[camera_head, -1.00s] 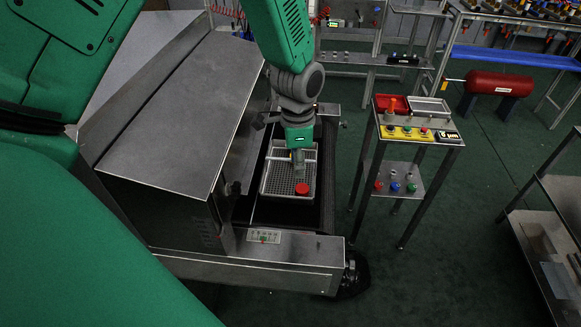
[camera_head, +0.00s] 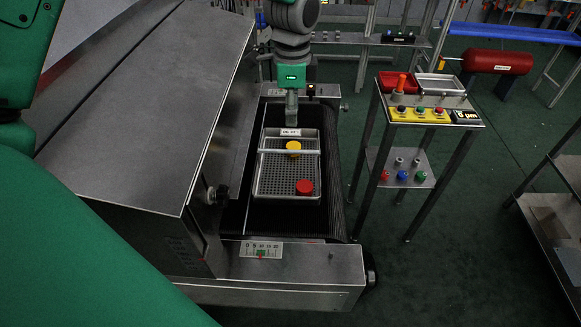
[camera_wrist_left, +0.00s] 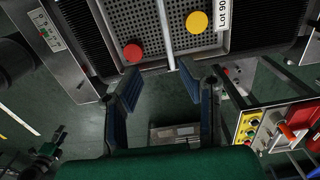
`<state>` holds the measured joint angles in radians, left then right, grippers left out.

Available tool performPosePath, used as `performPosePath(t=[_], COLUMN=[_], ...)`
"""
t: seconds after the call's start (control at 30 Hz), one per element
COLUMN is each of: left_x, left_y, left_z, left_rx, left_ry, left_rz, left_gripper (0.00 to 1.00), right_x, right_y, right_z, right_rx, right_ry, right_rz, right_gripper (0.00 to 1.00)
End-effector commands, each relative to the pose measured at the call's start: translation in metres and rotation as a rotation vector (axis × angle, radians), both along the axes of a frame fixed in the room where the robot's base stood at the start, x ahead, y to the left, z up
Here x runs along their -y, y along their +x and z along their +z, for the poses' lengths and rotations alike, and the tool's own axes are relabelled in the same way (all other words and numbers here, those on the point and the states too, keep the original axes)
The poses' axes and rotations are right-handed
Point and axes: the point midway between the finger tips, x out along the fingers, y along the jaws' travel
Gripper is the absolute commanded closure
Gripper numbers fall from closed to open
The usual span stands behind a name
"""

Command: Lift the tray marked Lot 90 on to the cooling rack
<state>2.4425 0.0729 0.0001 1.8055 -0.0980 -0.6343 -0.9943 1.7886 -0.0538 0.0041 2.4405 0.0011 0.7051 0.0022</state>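The grey mesh tray (camera_head: 260,181) sits on the dark belt at the dryer's mouth. It has a crossbar handle (camera_head: 287,151) and holds a yellow disc (camera_head: 293,148) and a red disc (camera_head: 304,187). In the left wrist view the tray (camera_wrist_left: 150,17) fills the top, and its label (camera_wrist_left: 223,14) reads Lot 90. My left gripper (camera_head: 291,116) is at the tray's far, labelled end. In the wrist view its two fingers (camera_wrist_left: 160,87) are apart with nothing between them, below the bar's end in the picture. My right gripper is not in view. I cannot identify the cooling rack for certain.
The dryer housing (camera_head: 150,100) stands left of the tray. A control stand (camera_head: 440,119) with buttons is to the right. A metal shelf unit (camera_head: 560,205) is at the far right edge. Green floor between stand and shelf is clear. A red cylinder (camera_head: 497,62) lies behind.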

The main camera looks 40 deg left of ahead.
Motion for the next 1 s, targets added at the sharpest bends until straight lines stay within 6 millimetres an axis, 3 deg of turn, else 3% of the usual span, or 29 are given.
performPosePath(t=[0.33,0.63,0.9,1.0], left_x=[-0.003,-0.001,-0.005,-0.006], left_y=[0.000,0.001,0.007,0.008], left_z=[-0.065,-0.088,-0.128,-0.134], left_rx=[-0.004,-0.001,-0.004,0.000], left_ry=[-0.003,0.002,-0.003,-0.004], left_rz=[0.003,0.002,0.002,0.002], left_gripper=[0.66,0.66,0.66,0.66], right_x=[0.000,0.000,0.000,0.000], right_y=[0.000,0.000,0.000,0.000], right_z=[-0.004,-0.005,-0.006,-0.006], right_rx=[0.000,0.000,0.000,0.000], right_ry=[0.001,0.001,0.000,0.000], right_rz=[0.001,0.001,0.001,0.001], right_gripper=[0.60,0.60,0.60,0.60])
